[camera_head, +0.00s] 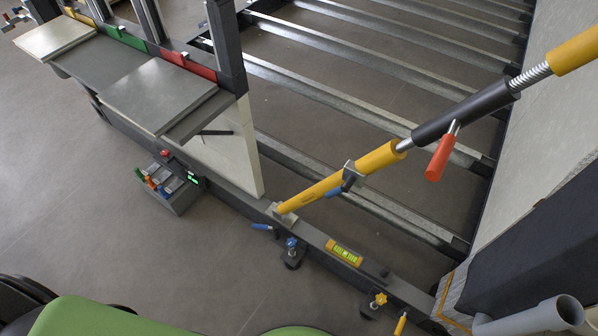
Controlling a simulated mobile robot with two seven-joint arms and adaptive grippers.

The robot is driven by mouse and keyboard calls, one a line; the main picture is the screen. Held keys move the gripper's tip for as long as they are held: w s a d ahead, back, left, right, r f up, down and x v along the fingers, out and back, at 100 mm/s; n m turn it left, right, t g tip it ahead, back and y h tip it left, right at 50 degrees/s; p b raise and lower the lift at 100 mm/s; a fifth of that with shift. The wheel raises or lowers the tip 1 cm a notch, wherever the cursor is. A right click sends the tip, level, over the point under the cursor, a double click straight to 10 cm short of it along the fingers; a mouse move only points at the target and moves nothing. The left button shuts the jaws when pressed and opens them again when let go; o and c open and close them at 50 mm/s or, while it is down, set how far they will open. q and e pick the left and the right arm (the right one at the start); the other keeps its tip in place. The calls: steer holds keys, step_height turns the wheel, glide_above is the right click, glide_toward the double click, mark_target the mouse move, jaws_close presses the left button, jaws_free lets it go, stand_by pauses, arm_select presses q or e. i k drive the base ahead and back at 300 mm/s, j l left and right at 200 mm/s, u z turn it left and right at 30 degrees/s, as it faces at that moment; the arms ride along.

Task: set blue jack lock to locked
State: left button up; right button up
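The blue jack (291,243) has a small blue knob on top and a dark foot beside the long dark rail of the frame. A short blue lever (262,227), apparently its lock, sticks out to the left from the rail just up-left of the jack. It lies roughly flat, pointing left. Whether it is locked cannot be told from this view. Neither of my grippers is in view, and nothing touches the lever.
A grey box (178,196) stands left. The floor (230,265) before the blue lever is clear.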

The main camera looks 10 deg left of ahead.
mark_target(275, 228)
steer(key=i+u, duration=0.1)
steer(key=u, duration=0.3)
steer(key=i+u, duration=0.15)
steer(key=u, duration=0.2)
